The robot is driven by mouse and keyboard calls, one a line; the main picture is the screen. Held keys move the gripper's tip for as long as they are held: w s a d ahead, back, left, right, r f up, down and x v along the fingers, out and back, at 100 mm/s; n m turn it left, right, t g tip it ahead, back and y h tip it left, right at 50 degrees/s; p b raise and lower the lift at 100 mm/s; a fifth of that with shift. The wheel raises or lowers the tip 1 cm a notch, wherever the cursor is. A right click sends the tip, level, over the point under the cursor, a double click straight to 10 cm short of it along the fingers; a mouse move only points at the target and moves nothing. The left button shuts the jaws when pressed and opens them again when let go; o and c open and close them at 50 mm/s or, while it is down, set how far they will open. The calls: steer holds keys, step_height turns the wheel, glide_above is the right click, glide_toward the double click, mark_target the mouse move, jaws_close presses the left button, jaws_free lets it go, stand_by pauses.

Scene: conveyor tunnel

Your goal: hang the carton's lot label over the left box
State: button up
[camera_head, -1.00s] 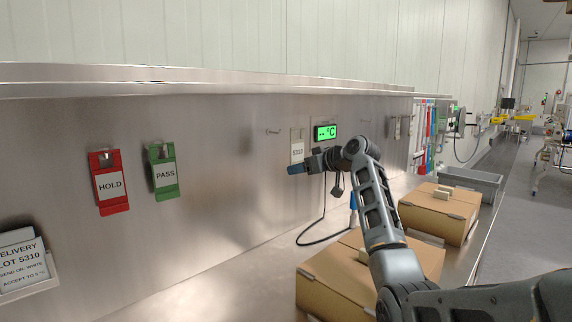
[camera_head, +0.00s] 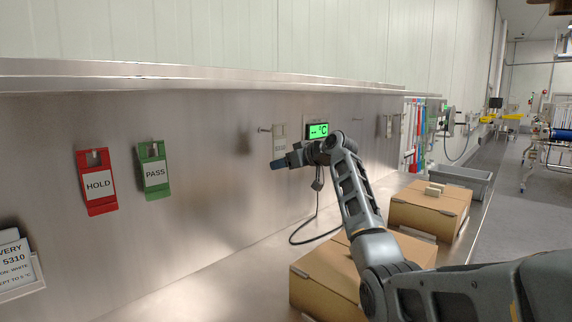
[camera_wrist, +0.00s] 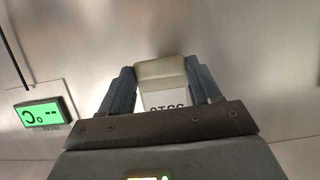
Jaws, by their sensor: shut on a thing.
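The lot label (camera_head: 280,132), a pale tag with a light grey upper part, is held upright in front of the steel wall. My gripper (camera_head: 279,163) is shut on its lower part and hides most of its print. In the wrist view the label (camera_wrist: 162,80) stands between my two dark fingers, with part of its number showing upside down. A small wall hook (camera_head: 264,130) is just left of the label's top; I cannot tell if they touch. The left box (camera_head: 325,285), a brown carton, stands on the bench below, partly behind my arm.
A green temperature display (camera_head: 318,130) is right of the label, with a cable hanging below. Another hook (camera_head: 357,118) is farther right. A second carton (camera_head: 428,215) and a grey tray (camera_head: 462,180) stand beyond. Red HOLD (camera_head: 99,185) and green PASS (camera_head: 155,172) tags hang left.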

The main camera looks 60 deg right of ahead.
steer(key=shift+w, duration=0.1)
steer(key=shift+w+d+b, duration=0.2)
steer(key=shift+w+b, duration=0.1)
steer(key=shift+w, duration=0.55)
steer(key=shift+w+d+b, duration=0.25)
steer(key=shift+w+b, duration=0.05)
steer(key=shift+w, duration=0.6)
steer(key=shift+w+d+b, duration=0.2)
steer(key=shift+w+b, duration=0.1)
steer(key=shift+w, duration=0.55)
steer(key=shift+f+b, duration=0.5)
steer(key=shift+f, duration=0.35)
steer(key=o, duration=1.6)
steer(key=shift+c, duration=0.2)
steer(key=b+v, duration=0.1)
steer(key=v, duration=0.6)
steer(key=shift+s+r, duration=0.15)
steer(key=shift+s, duration=0.25)
